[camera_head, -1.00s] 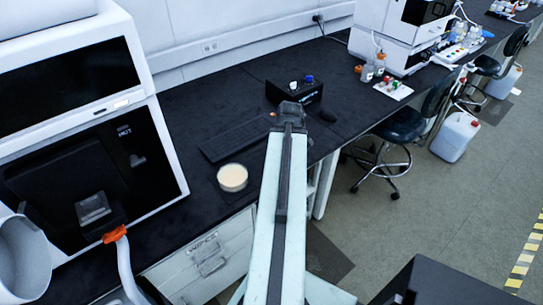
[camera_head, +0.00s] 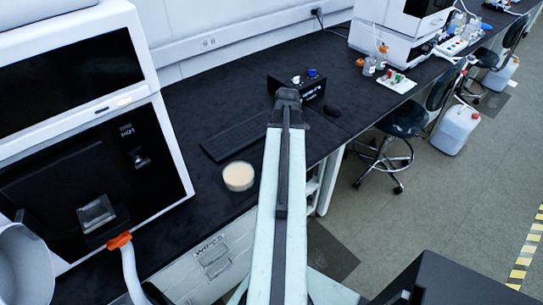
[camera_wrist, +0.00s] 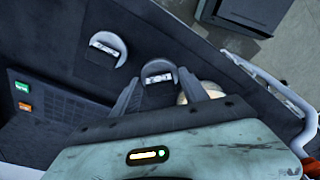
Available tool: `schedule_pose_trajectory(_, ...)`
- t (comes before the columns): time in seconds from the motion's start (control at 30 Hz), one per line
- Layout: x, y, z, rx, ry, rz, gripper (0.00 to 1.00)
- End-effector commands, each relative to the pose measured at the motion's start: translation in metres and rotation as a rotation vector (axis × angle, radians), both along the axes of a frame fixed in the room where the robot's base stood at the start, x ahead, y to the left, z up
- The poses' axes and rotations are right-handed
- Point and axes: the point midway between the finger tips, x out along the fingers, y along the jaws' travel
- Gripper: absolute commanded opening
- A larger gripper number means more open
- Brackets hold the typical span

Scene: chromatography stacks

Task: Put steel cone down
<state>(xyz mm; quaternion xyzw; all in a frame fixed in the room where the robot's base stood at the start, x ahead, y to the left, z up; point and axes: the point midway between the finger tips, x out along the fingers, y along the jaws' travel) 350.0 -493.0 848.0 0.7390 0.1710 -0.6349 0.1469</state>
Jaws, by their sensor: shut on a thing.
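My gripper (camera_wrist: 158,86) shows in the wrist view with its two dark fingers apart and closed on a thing. I take that thing to be the steel cone, but its shape cannot be made out. A rounded grey piece with a dark slot (camera_wrist: 158,69) shows between the fingertips. Whether it is held or lies beyond them I cannot tell. A similar grey piece (camera_wrist: 106,46) is up and left of it, apart from the fingers. In the head view my arm reaches over the black bench (camera_head: 190,112), and its far end hides the fingers and the cone.
A pale round dish (camera_head: 238,176) and a dark keyboard (camera_head: 233,136) are left of my arm. A black box with knobs (camera_head: 311,86) is at the arm's far end. A large white instrument (camera_head: 150,70) stands left. A chair (camera_head: 402,118) is at right.

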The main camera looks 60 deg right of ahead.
Motion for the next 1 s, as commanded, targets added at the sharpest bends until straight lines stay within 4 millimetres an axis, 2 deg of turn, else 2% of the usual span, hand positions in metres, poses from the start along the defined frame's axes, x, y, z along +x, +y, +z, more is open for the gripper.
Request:
schedule_pose_trajectory(0.03, 0.0, 0.0, -0.018, 0.0, 0.0, 0.001, 0.02)
schedule_pose_trajectory(0.1, 0.0, 0.0, -0.027, 0.0, 0.0, 0.001, 0.02)
schedule_pose_trajectory(0.33, 0.004, 0.003, -0.024, 0.0, 0.0, 0.009, 0.02)
schedule_pose_trajectory(0.47, 0.005, 0.004, -0.028, 0.0, 0.0, 0.01, 0.02)
schedule_pose_trajectory(0.5, 0.005, 0.004, -0.028, 0.0, 0.0, 0.01, 0.55)
schedule_pose_trajectory(0.57, 0.005, 0.004, -0.027, 0.0, 0.0, 0.01, 0.71)
schedule_pose_trajectory(0.87, 0.004, 0.004, -0.026, 0.0, 0.0, 0.01, 0.74)
schedule_pose_trajectory(1.0, 0.004, 0.004, -0.02, 0.001, 0.0, 0.009, 0.74)
